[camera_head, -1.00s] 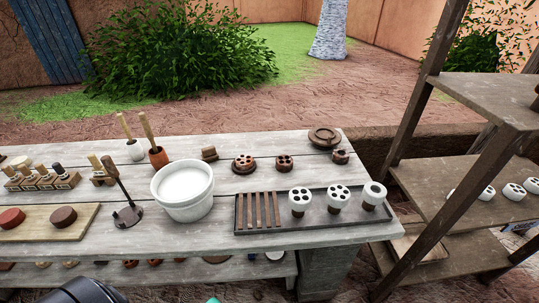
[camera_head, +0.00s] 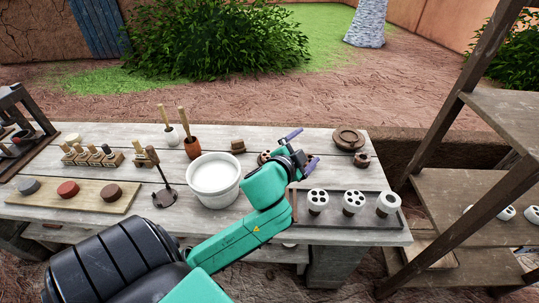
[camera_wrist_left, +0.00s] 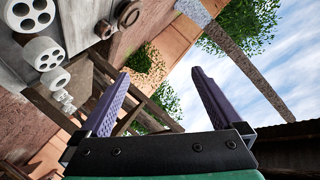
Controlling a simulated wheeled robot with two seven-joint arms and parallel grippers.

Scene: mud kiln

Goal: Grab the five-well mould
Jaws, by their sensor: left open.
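Three white moulds stand in a row on the dark tray (camera_head: 335,218): a left one (camera_head: 317,200) and a middle one (camera_head: 354,202) with several wells each, and a right one (camera_head: 388,203) with one large opening. I cannot tell for certain which is the five-well mould. A brown mould with holes (camera_head: 264,157) is partly hidden by my left gripper (camera_head: 304,147). That gripper is open and empty, above the table behind the tray. In the left wrist view its fingers (camera_wrist_left: 160,78) are spread with nothing between them; the white moulds (camera_wrist_left: 43,53) lie at the upper left.
A white bucket (camera_head: 214,180) stands beside my left forearm. A small brown piece (camera_head: 361,160) and a round brown dish (camera_head: 348,139) are at the back right of the table. A wooden shelf (camera_head: 450,190) stands at the right.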

